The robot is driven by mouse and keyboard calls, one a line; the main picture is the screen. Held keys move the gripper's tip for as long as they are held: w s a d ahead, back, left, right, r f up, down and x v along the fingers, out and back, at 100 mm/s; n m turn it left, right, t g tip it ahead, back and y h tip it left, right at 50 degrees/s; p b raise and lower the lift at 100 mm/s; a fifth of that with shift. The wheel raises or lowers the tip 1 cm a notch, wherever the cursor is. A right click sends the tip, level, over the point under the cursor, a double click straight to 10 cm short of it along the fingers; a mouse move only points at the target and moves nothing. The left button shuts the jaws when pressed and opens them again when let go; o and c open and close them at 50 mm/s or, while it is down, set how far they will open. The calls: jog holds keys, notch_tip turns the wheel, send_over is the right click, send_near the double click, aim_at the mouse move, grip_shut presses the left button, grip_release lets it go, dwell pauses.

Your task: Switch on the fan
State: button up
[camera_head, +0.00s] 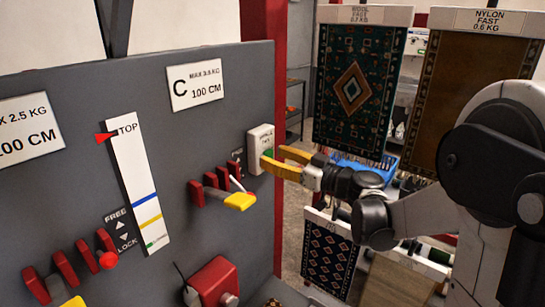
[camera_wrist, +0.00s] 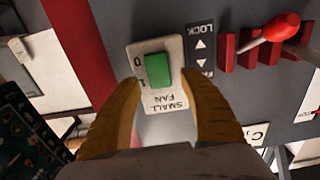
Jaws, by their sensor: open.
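The fan switch (camera_head: 261,148) is a pale box on the grey panel's right part. In the wrist view its label reads "SMALL FAN" upside down, with 0 and 1 beside a green rocker (camera_wrist: 158,70). Which side of the rocker is pressed in, I cannot tell. My gripper (camera_head: 273,158) has yellow fingers and is open and empty, close in front of the switch. In the wrist view the fingers (camera_wrist: 161,82) lie on either side of the switch's lower part. Whether they touch it is unclear. I cannot make out the fan itself.
Left of the switch are red brackets with a yellow-ended lever (camera_head: 240,201). A red-knobbed lever (camera_wrist: 281,27) shows close by in the wrist view. A red box (camera_head: 213,280) juts from the panel below. Hanging rugs (camera_head: 353,90) and a blue basket (camera_head: 370,166) stand behind my arm.

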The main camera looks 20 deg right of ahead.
jog(key=shift+w+a, duration=0.3)
jog(key=shift+w, duration=0.05)
grip_shut()
jog(key=shift+d, duration=0.1)
jog(key=shift+r, duration=0.1)
